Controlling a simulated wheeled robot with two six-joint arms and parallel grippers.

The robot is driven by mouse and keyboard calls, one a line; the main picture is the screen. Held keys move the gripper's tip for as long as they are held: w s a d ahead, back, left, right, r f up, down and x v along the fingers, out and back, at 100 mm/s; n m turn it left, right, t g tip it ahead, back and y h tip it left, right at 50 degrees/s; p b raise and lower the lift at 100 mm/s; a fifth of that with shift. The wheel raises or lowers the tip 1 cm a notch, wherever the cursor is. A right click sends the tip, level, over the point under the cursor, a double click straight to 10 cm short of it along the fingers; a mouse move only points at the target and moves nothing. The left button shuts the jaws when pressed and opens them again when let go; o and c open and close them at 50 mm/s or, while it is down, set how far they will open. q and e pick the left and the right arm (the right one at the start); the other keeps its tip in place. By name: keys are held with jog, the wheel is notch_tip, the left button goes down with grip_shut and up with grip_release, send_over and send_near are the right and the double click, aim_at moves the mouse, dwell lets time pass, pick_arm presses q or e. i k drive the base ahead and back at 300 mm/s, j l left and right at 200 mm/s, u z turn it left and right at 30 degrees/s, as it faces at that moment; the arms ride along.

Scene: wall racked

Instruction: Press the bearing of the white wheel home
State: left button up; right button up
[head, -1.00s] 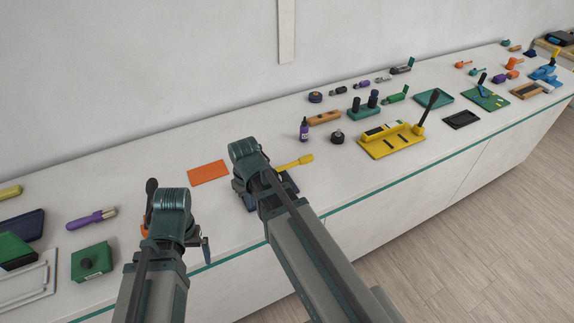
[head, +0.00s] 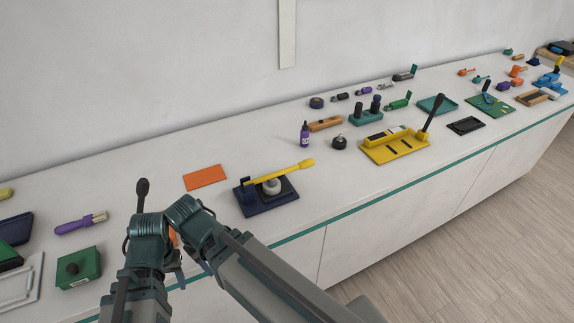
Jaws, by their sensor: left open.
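The white wheel (head: 272,188) sits in a dark blue press fixture (head: 252,207) on the bench, with a yellow lever (head: 290,170) lying across above it. The wheel's bearing is too small to make out. My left gripper (head: 178,272) is at the lower left, open and empty, near the bench's front edge and apart from the fixture. My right gripper (head: 207,268) is beside it, mostly hidden by its own wrist. Its jaws cannot be read. Neither gripper touches the wheel or lever.
An orange mat (head: 205,178) lies behind the fixture. A black-knobbed lever (head: 142,188) stands behind my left wrist. A green box (head: 79,268) and purple brush (head: 80,223) lie left. A black round part (head: 339,143) and yellow lever fixture (head: 395,148) stand right.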

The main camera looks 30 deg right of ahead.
aim_at(306, 163)
jog(key=k+l+u, duration=0.1)
jog(key=l+u, duration=0.2)
jog(key=k+l+u, duration=0.1)
jog(key=l+u, duration=0.25)
jog(key=k+l+u, duration=0.1)
jog(key=l, duration=0.3)
jog(key=k+l, duration=0.3)
jog(key=k+l+u, duration=0.15)
jog(key=l, duration=0.35)
jog(key=k+l+u, duration=0.1)
jog(key=k+l, duration=0.4)
jog(key=l, duration=0.15)
jog(key=k+l, duration=0.25)
jog(key=l, duration=0.1)
